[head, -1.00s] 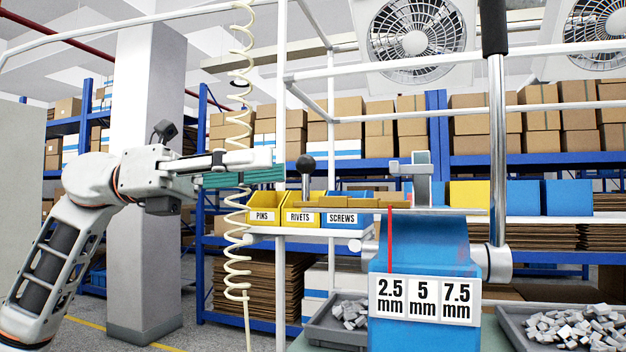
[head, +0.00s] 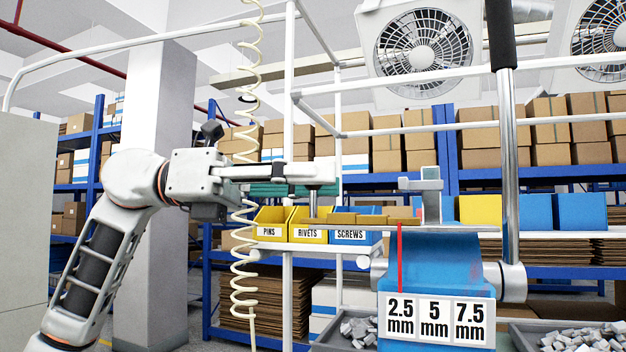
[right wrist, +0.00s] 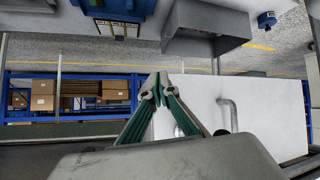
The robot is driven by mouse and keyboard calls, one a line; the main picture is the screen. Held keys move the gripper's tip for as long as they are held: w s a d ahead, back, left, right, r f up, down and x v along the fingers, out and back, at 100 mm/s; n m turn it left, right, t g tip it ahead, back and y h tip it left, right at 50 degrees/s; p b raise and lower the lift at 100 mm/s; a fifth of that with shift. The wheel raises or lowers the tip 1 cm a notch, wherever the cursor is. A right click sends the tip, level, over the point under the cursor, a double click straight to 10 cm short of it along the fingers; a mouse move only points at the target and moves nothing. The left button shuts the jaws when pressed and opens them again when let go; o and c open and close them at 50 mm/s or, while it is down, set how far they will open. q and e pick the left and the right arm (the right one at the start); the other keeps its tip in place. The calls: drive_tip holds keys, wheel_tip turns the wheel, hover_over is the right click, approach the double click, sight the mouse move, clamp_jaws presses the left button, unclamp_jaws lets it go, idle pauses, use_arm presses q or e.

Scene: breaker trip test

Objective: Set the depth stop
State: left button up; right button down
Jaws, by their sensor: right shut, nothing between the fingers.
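The blue press body (head: 438,270) carries a white scale plate (head: 434,318) reading 2.5, 5 and 7.5 mm. A thin red pointer (head: 400,257) stands above the 2.5 mm mark. A flat brass-coloured bar (head: 358,221) runs left from the press. A thin grey stem (head: 313,203) rises at the bar's left end; its dark knob is hidden by my left gripper. My left gripper (head: 318,180), with green-padded fingers, is level with the knob; whether it grips it I cannot tell. My right gripper (right wrist: 157,90) shows in the right wrist view, fingertips together and empty.
A tall lever (head: 507,150) with a black grip stands on the press's right. Yellow and blue bins (head: 350,236) for pins, rivets and screws stand behind the bar. Trays of grey parts (head: 570,335) flank the press. A coiled cream hose (head: 243,230) hangs near my left arm.

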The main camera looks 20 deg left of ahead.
use_arm(q)
drive_tip(key=shift+c, duration=0.4)
